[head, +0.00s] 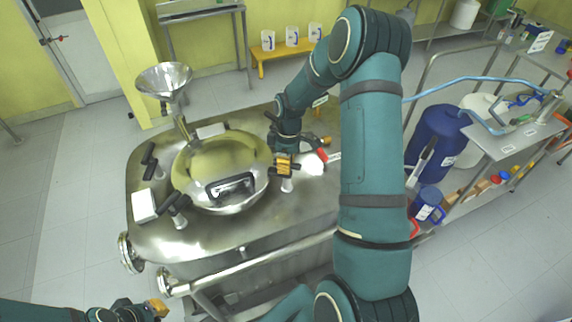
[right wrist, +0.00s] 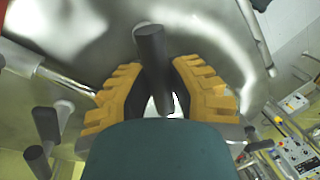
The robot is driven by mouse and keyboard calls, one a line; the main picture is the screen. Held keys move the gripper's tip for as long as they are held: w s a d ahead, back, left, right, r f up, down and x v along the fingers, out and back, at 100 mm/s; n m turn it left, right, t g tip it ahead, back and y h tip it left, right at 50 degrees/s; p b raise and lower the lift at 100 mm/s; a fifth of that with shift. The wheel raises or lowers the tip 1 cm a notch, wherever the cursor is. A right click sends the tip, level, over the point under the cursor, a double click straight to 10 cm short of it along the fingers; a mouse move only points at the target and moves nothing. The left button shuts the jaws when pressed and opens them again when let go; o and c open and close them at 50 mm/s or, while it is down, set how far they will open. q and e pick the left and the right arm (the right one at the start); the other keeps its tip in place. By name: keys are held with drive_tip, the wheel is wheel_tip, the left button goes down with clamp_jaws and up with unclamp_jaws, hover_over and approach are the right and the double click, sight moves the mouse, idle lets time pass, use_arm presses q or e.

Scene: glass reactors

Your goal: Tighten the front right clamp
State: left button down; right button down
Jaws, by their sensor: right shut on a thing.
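The steel reactor's round lid (head: 222,165) is closed, with several black-handled clamps around its rim. In the head view, my right gripper (head: 284,165) is at the right side of the lid, where its orange fingers cover much of the front right clamp (head: 287,185). In the right wrist view, the clamp's black handle (right wrist: 153,50) stands between the two orange fingers of the right gripper (right wrist: 160,75), which are shut on it. My left gripper (head: 150,308) is at the bottom left edge, away from the lid; its finger opening is not clear.
A steel funnel (head: 164,82) rises behind the lid. A white box (head: 144,205) sits at the left of the reactor top. Blue drums (head: 437,140) and a steel side table (head: 515,138) stand to the right. The floor at left is clear.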

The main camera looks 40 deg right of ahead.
idle(0.3)
drive_tip(key=c, duration=0.9)
unclamp_jaws()
drive_tip(key=shift+o, duration=0.2)
wheel_tip(320, 180, up, 12)
drive_tip(key=w+d, duration=0.1)
drive_tip(key=d, duration=0.1)
drive_tip(key=shift+w, duration=0.2)
drive_tip(key=shift+f, duration=0.1)
